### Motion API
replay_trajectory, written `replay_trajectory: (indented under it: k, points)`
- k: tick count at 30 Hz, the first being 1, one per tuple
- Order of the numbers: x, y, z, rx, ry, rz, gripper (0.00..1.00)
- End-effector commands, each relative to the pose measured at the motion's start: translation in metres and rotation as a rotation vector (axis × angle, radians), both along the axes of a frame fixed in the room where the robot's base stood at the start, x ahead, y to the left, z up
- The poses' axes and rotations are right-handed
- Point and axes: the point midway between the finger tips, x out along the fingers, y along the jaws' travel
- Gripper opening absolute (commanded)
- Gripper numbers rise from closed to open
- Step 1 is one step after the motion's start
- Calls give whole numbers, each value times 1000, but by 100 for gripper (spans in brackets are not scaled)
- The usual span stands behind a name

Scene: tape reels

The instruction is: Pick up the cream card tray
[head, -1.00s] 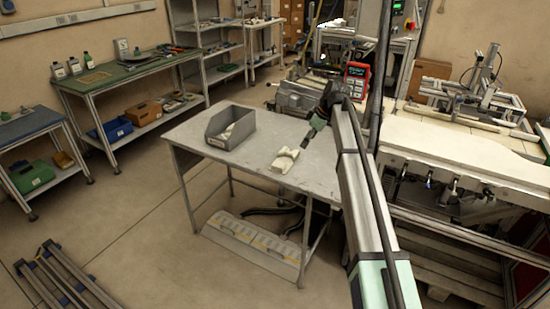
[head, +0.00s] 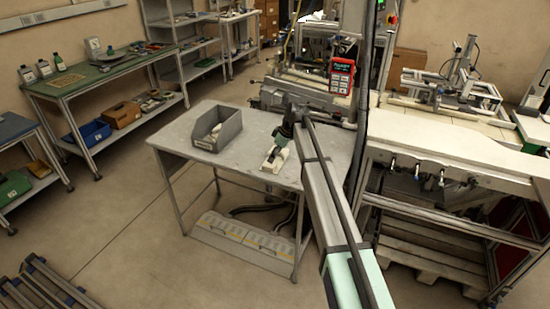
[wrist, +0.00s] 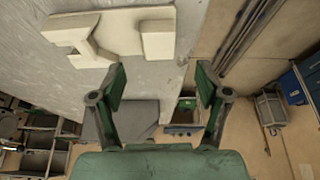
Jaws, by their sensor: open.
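The cream card tray (head: 275,159) lies on the grey metal table near its front right part. In the wrist view the cream tray (wrist: 104,35) shows at the top, with a notched left part and a blocky right part. My gripper (head: 281,140) is at the tray's far side in the head view, close to it and partly covering it. In the wrist view my gripper (wrist: 160,82) is open, with nothing between its two green-tipped fingers. The tray lies beyond the fingertips there; I cannot tell whether they touch it.
A grey open bin (head: 216,128) with light contents stands on the table (head: 190,157) left of the tray. A red handheld meter (head: 341,76) is behind, beside a dark post. Bare tabletop lies between bin and tray.

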Motion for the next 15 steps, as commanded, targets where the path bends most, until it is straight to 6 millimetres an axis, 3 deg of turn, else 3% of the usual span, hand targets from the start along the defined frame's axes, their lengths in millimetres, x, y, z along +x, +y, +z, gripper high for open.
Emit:
replay_trajectory:
  k: [15]
  points:
    - [6,11,-33,0,2,0,76]
